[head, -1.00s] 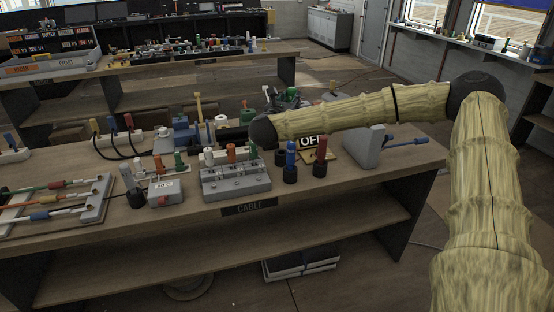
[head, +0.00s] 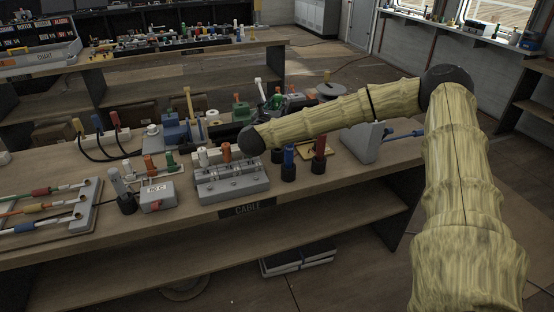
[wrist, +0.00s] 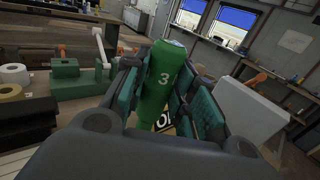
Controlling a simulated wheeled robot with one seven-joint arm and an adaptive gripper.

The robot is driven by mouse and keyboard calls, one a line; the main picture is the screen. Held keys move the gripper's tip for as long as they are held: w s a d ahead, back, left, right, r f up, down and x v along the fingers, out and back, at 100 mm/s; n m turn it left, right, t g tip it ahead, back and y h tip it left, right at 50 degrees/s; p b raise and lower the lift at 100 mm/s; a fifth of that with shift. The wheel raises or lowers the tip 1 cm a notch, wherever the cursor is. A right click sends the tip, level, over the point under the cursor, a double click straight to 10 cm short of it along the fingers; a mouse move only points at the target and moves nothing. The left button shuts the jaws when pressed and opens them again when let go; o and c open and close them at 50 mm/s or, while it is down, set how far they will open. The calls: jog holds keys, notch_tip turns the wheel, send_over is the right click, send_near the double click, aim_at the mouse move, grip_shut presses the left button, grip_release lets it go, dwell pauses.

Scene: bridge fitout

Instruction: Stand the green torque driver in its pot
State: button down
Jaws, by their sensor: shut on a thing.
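The green torque driver (wrist: 159,85), marked 3, stands slightly tilted between the teal pads of my gripper (wrist: 165,95) in the wrist view. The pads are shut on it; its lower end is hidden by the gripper. In the head view my gripper (head: 277,102) is a small dark and green shape behind my arm, over the back of the bench. A black pot (head: 277,156) with nothing seen standing in it is partly behind my arm. Beside it are a pot with a blue driver (head: 289,158) and a pot with a red driver (head: 319,150).
A grey block with several plugs (head: 232,185) stands at the bench's front edge, left of the pots. A grey box with a blue handle (head: 368,143) is to their right. Blue and green fixtures (head: 178,133) crowd the bench's back. A sign plate (head: 314,152) lies behind the pots.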

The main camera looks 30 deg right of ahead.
jog(key=shift+s+f, duration=0.15)
jog(key=shift+f, duration=0.4)
notch_tip(320, 180, down, 5)
jog(key=shift+r+p, duration=0.2)
jog(key=shift+p, duration=0.6)
jog(key=shift+f+p, duration=0.6)
jog(key=shift+f, duration=1.8)
jog(key=c, duration=1.2)
grip_release()
jog(key=shift+o, duration=0.2)
jog(key=b+v, duration=0.4)
jog(key=v, duration=0.8)
